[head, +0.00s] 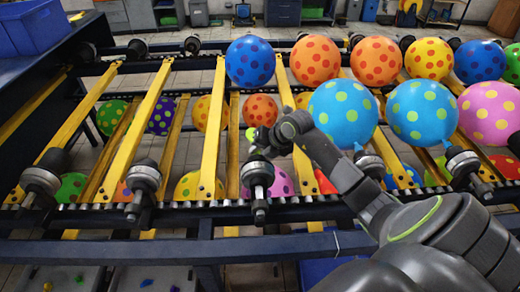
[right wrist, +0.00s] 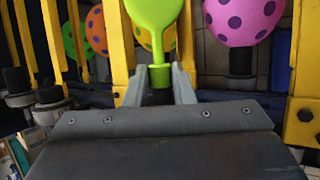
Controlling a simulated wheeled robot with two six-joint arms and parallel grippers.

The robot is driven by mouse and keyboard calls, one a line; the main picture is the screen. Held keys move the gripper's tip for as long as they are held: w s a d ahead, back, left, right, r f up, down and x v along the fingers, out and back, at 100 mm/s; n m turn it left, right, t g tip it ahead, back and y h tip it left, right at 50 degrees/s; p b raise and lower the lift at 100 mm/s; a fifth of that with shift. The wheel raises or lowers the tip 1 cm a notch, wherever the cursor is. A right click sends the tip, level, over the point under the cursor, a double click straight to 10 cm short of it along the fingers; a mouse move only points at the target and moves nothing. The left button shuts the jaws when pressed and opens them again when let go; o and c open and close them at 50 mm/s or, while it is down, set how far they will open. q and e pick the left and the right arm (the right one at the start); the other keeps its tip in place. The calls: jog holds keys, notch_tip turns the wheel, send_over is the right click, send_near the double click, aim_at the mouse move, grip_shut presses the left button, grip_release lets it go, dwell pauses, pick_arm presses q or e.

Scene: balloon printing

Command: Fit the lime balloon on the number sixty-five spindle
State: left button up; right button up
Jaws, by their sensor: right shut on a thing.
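The lime balloon (right wrist: 154,18) is uninflated, with a narrow neck and a rolled lower end. My right gripper (right wrist: 158,84) is shut on that lower end, and the balloon stands up beyond the fingertips. In the head view a small part of the lime balloon (head: 250,133) shows beside my right gripper (head: 262,142), which is over the front rail. A bare spindle (head: 258,173) with a dark and silver holder is just below the gripper in that view. A dark part shows between the fingers, but I cannot tell what it is. No spindle number is readable. My left gripper is not in view.
Other bare spindles stand on the front rail, such as one at the left (head: 145,178). Inflated dotted balloons, including a light blue one (head: 343,112), crowd the right side. Yellow bars (head: 213,135) slope between the rails. A blue crate (head: 32,25) sits at the upper left.

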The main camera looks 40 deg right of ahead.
jog(key=shift+s+a, duration=0.1)
jog(key=shift+s, duration=0.05)
jog(key=o, duration=0.8)
jog(key=shift+o, duration=0.2)
jog(key=p+v, duration=0.8)
jog(key=v, duration=0.1)
